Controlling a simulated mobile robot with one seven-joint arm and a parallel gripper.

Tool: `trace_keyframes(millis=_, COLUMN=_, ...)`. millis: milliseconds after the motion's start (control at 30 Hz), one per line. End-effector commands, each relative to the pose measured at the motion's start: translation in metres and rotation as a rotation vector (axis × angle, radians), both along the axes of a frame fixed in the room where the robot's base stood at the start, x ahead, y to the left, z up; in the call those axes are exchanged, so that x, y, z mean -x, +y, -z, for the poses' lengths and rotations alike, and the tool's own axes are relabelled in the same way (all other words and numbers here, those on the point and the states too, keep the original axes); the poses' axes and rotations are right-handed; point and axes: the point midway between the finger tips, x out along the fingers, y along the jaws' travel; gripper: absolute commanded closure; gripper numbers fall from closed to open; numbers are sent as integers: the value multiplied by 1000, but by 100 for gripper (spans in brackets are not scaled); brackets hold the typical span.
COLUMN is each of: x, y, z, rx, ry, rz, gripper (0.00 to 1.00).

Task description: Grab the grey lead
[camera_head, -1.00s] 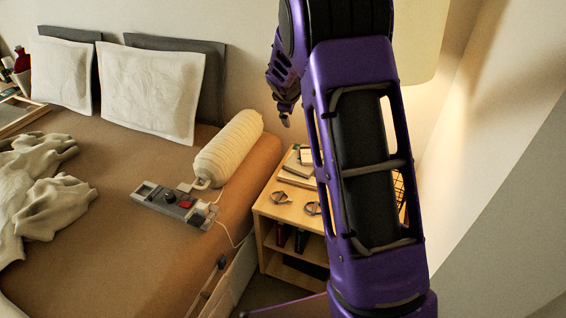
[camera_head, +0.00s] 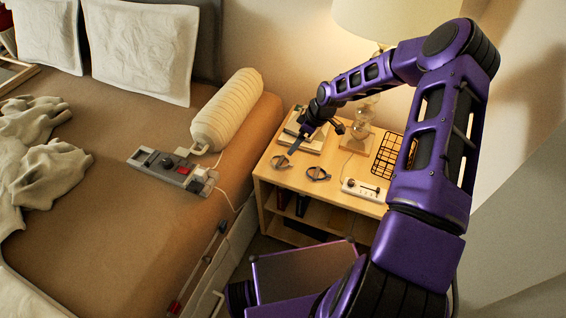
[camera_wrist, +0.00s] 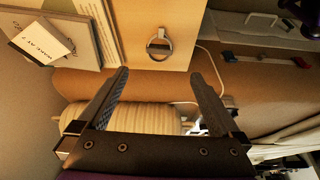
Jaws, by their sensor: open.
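Two small grey ring-shaped coils, which look like leads, lie on the wooden nightstand (camera_head: 262,180). The left coil (camera_head: 280,162) is near the bed-side edge; the right coil (camera_head: 318,174) lies beside it. I cannot tell which is the grey lead. One coil (camera_wrist: 159,45) shows flat on the wood in the wrist view, beyond the fingertips and roughly centred between them. My gripper (camera_head: 297,146) is above the nightstand, just up from the left coil, near the books. In the wrist view my gripper (camera_wrist: 159,75) is open and empty, touching neither coil.
Books (camera_head: 304,136) lie at the nightstand's back left. A lamp (camera_head: 360,138), a black wire basket (camera_head: 388,155) and a white device (camera_head: 365,189) stand on it too. A cream bolster (camera_head: 228,110) and grey control box (camera_head: 172,170) lie on the bed.

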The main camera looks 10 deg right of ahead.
Motion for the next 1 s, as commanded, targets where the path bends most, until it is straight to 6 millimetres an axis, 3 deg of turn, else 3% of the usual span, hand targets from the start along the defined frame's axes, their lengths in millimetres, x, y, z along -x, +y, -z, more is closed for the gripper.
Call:
trace_keyframes(millis=100, x=-6, y=9, z=28, rx=0, ry=2, rz=-1, gripper=0)
trace_keyframes(millis=300, x=-15, y=20, z=62, rx=1, ry=0, rz=-1, gripper=0)
trace_keyframes(millis=567, x=-20, y=26, z=80, rx=1, ry=0, rz=1, gripper=0)
trace_keyframes(millis=833, x=-29, y=39, z=115, rx=1, ry=-1, rz=0, gripper=0)
trace_keyframes(millis=1000, x=-32, y=41, z=123, rx=2, ry=-2, rz=1, gripper=0)
